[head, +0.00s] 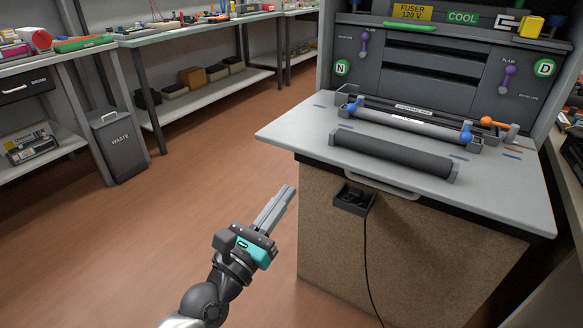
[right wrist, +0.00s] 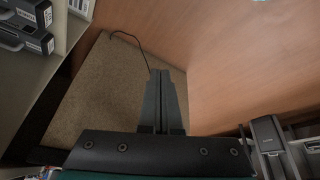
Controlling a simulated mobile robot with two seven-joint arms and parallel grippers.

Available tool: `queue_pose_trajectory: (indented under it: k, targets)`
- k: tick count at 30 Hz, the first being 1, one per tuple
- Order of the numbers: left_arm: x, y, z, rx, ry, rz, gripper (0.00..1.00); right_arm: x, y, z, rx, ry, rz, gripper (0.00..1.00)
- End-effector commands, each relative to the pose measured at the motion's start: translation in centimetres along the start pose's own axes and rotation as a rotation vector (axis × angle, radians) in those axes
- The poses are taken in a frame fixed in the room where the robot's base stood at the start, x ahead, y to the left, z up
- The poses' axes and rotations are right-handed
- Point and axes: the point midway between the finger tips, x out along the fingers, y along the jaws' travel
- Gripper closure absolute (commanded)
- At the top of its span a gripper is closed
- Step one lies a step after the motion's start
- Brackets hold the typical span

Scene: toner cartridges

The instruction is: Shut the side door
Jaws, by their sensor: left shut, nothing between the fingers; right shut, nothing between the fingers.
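The side door (head: 300,132) appears to be the light grey panel that lies flat and open in front of the dark machine (head: 425,95) in the head view. A handle (head: 375,184) sits at its front edge, and a dark roller (head: 395,155) lies along its upper face. My left gripper (head: 284,193) is shut and empty. In the picture it is below and left of the door's front corner, apart from it. My right gripper (right wrist: 161,76) shows only in the right wrist view, shut and empty, with a chipboard stand behind it. The door is not clear in that view.
The chipboard stand (head: 345,250) is below the door, with a small black box (head: 353,199) and hanging cable on it. A waste bin (head: 121,148) and a shelved bench (head: 200,96) stand at left. The floor (head: 120,235) between is clear. A worktop edge is at far right.

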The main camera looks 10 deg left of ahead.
Motion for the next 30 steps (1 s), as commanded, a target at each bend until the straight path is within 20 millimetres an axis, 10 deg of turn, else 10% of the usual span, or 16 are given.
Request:
queue_pose_trajectory:
  k: [6, 30]
  targets:
    - [3.6, -0.1, 0.3, -0.002, -0.003, 0.001, 1.00, -0.6, 0.0, -0.3, 0.000, 0.011, 0.000, 1.00]
    - [4.2, 0.0, 3.9, 0.002, 0.001, 0.000, 1.00, 1.2, 0.0, 0.5, -0.001, -0.020, -0.001, 1.00]
